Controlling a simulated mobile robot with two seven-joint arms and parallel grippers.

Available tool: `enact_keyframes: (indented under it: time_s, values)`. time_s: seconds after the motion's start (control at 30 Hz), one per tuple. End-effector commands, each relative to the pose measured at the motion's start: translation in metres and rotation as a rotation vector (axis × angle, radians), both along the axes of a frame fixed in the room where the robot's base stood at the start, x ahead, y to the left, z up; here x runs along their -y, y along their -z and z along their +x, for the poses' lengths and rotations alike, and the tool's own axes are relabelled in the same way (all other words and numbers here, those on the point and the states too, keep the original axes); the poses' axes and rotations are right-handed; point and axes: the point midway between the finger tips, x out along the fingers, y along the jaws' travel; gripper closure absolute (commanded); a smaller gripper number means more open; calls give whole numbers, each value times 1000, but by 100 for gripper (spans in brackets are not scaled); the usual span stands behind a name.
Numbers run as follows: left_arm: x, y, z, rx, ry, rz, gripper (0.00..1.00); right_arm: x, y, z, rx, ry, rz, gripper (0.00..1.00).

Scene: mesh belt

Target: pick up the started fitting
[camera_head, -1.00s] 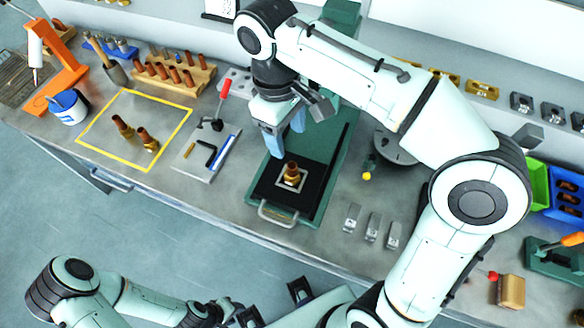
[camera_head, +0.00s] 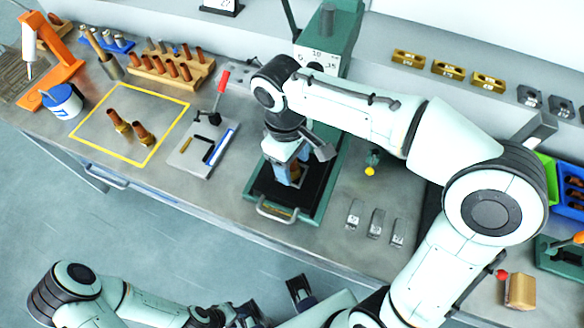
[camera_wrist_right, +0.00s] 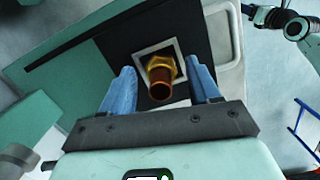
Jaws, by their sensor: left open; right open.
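The started fitting, a brass body with a copper tube, stands in a white square on the black plate of the green press. In the right wrist view the fitting (camera_wrist_right: 160,78) is between the two blue fingers, with a gap on each side. In the head view the fitting (camera_head: 295,171) is mostly hidden by my right gripper (camera_head: 291,176), which is lowered around it. My right gripper (camera_wrist_right: 163,84) is open. My left gripper (camera_head: 272,305) is open and empty, low in front of the bench.
A wooden rack (camera_head: 170,72) holds several copper tubes.

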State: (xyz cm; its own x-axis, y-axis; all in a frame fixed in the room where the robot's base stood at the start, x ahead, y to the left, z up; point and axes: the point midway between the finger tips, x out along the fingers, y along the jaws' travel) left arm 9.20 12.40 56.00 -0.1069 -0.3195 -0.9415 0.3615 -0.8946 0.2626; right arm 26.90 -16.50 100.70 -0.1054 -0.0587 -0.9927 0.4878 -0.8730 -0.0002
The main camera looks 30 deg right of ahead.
Motion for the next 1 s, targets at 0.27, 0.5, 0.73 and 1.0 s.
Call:
enact_keyframes:
  time_s: [0.27,0.5,0.73,1.0]
  values:
    - [0,0,0,0,0,0,57,0,-1,0,0,0,0,97]
    - [0,0,0,0,0,0,57,0,-1,0,1,-1,1,100]
    - [0,-3,1,1,0,0,57,-1,-11,1,3,-1,1,100]
    - [0,-16,6,7,0,0,57,-1,-64,1,7,-1,3,100]
